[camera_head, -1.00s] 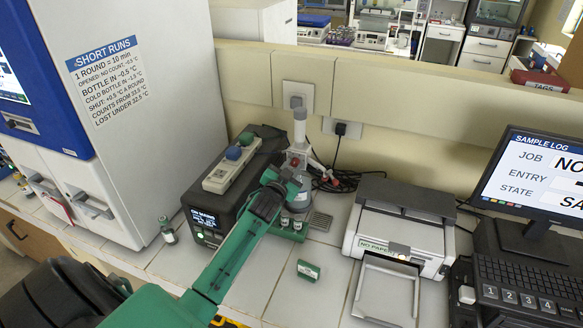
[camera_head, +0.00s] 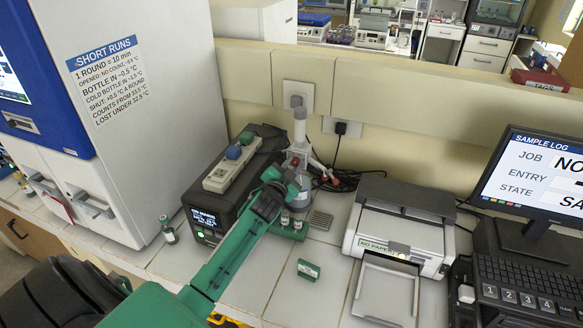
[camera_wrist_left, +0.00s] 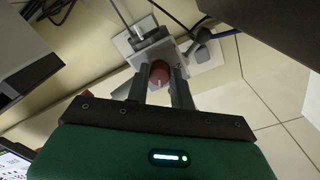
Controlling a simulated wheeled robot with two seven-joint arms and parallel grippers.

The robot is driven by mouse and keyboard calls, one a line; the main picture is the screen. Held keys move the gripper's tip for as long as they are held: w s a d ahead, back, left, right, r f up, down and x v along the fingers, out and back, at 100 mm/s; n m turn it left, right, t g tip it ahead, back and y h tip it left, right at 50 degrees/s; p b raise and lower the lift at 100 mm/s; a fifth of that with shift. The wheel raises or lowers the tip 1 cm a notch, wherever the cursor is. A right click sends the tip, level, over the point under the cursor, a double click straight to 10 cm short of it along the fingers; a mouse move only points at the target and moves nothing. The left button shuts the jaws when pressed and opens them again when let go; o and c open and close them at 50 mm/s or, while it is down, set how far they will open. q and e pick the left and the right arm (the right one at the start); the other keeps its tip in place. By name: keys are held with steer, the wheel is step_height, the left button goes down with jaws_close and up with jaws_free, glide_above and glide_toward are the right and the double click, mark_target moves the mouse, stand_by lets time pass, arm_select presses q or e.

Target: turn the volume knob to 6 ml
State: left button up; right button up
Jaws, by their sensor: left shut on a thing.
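The dispenser (camera_head: 301,130) is a pale upright bottle-like device behind my left gripper in the head view. In the left wrist view, a round dark red knob (camera_wrist_left: 159,73) with a pale mark sits on the dispenser's grey block. My left gripper (camera_wrist_left: 158,88) is shut on this knob, one finger on each side. In the head view my green left arm reaches up to the dispenser, and my left gripper (camera_head: 284,180) partly hides it. The volume scale and its reading cannot be read. My right gripper is not in view.
A black box (camera_head: 212,195) with a small display stands left of the dispenser. A printer (camera_head: 400,225) stands to the right. A small bottle (camera_head: 168,230) stands at the left.

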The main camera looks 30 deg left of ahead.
arm_select(q)
steer(key=o, duration=1)
steer(key=shift+s+d+f, duration=0.1)
steer(key=shift+s+d, duration=0.05)
steer(key=shift+s, duration=0.45)
steer(key=shift+b+v, duration=2.05)
steer(key=shift+v, duration=4.25)
